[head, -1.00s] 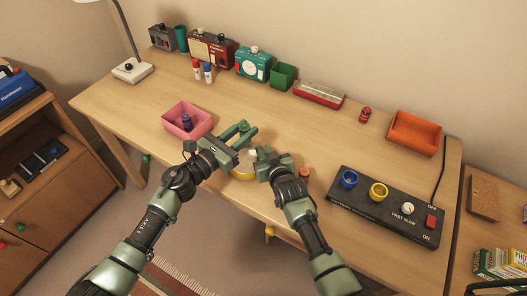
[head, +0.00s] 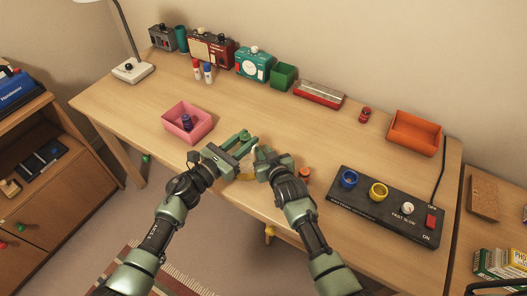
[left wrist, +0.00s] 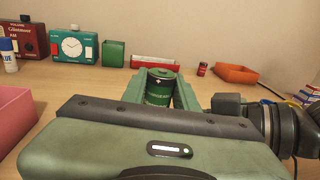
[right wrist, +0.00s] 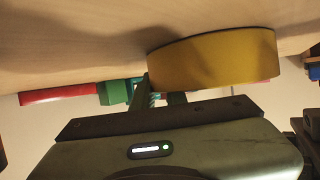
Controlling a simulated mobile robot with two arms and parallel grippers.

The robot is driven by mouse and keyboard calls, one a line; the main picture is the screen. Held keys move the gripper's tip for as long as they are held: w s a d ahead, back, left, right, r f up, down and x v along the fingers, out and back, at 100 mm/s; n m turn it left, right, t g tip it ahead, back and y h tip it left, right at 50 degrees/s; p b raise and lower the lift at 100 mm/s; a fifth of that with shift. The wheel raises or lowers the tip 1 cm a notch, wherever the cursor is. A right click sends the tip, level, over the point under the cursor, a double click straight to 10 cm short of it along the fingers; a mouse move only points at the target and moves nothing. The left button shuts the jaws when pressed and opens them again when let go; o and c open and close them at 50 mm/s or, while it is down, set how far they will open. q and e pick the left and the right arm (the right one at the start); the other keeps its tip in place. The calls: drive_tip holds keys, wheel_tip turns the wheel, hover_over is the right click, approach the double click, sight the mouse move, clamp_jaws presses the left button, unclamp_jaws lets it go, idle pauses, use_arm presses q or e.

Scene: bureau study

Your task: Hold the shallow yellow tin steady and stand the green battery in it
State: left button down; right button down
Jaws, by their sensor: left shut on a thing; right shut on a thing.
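The green battery (left wrist: 160,87) stands upright between the fingers of my left gripper (left wrist: 162,92) in the left wrist view. That gripper (head: 248,142) is shut on it, over or close beside the tin in the head view. The shallow yellow tin (right wrist: 215,58) shows from the side in the right wrist view, which looks upside down. My right gripper (right wrist: 160,95) is shut on the tin's edge. In the head view only a strip of the tin (head: 245,178) shows between my grippers. Its inside and the battery's lower end are hidden, so I cannot tell whether they touch.
A pink box (head: 188,124) holding a dark purple object stands left of my left gripper. A black control panel (head: 387,207) with blue and yellow rings lies to the right. An orange knob-like thing (head: 305,175) is beside my right gripper.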

use_arm(q)
hover_over(245, 166)
drive_tip(key=w, duration=0.1)
drive_tip(key=shift+d+f, duration=0.2)
drive_tip(key=shift+f, duration=1.15)
drive_tip(key=shift+d+f, duration=0.15)
drive_tip(key=shift+f, duration=1.2)
use_arm(e)
drive_tip(key=shift+s+f, duration=0.1)
drive_tip(key=shift+f, duration=0.15)
use_arm(q)
drive_tip(key=c, duration=1.1)
unclamp_jaws()
drive_tip(key=shift+c, duration=0.2)
drive_tip(key=shift+o, duration=0.6)
drive_tip(key=shift+s+f, duration=0.1)
drive_tip(key=shift+s+a+f, duration=0.15)
drive_tip(key=shift+s+a, duration=0.15)
drive_tip(key=shift+s, duration=0.15)
drive_tip(key=v, duration=1.1)
drive_tip(key=shift+w+a+r, duration=0.15)
drive_tip(key=shift+w+r, duration=0.05)
drive_tip(key=shift+r, duration=0.2)
use_arm(e)
drive_tip(key=shift+r, duration=0.1)
